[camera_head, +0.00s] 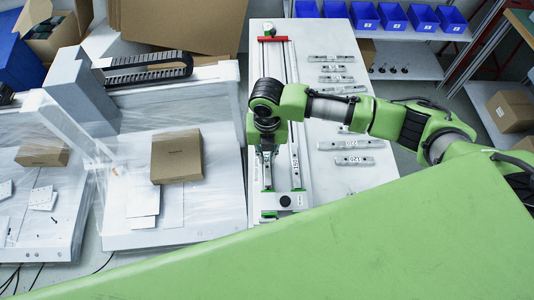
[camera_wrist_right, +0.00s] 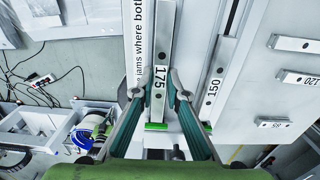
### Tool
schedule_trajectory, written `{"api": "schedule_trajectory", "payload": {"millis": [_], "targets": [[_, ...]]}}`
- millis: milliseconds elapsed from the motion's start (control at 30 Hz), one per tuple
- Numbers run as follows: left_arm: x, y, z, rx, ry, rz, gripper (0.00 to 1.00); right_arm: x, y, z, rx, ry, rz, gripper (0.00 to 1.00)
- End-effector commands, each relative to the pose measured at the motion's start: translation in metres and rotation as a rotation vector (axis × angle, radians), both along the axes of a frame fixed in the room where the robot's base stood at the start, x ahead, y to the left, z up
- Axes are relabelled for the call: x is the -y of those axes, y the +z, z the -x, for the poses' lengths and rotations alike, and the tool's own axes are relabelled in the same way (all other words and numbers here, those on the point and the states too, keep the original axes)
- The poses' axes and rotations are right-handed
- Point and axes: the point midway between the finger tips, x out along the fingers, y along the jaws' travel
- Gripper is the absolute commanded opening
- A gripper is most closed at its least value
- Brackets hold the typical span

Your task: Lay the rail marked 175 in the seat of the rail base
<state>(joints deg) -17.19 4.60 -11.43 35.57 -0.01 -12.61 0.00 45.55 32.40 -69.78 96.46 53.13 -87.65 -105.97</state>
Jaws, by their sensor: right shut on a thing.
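The rail marked 175 (camera_wrist_right: 161,60) is a long grey bar in the right wrist view. My right gripper (camera_wrist_right: 157,94) is shut on it, one finger on each side. In the head view my right gripper (camera_head: 266,150) is over the left side of the long rail base (camera_head: 291,75), and my wrist hides much of the rail. A green piece (camera_wrist_right: 157,127) shows at the rail's near end. I cannot tell whether the rail touches the seat. A rail marked 150 (camera_wrist_right: 214,88) lies to its right, about parallel. My left gripper is not in view.
Several short marked rails (camera_head: 352,160) lie on the white table right of the base. A red piece (camera_head: 272,39) is at the base's far end. Blue bins (camera_head: 393,17) stand at the back right. A cardboard box (camera_head: 177,157) lies left, on a neighbouring machine.

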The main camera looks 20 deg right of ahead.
Motion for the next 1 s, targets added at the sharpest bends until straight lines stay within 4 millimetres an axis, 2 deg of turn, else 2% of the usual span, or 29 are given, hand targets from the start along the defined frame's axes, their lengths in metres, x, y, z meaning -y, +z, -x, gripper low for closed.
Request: {"api": "schedule_trajectory", "payload": {"millis": [867,900,933,1000], "targets": [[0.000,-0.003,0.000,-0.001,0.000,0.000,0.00,0.000,-0.011,0.000,0.001,0.000,0.000,0.00],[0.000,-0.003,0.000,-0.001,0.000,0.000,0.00,0.000,-0.011,0.000,0.001,0.000,0.000,0.24],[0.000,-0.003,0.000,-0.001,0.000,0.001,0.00,0.000,-0.011,0.000,0.001,0.000,0.000,0.32],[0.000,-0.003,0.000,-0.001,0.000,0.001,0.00,0.000,-0.011,0.000,0.001,0.000,0.000,0.33]]}}
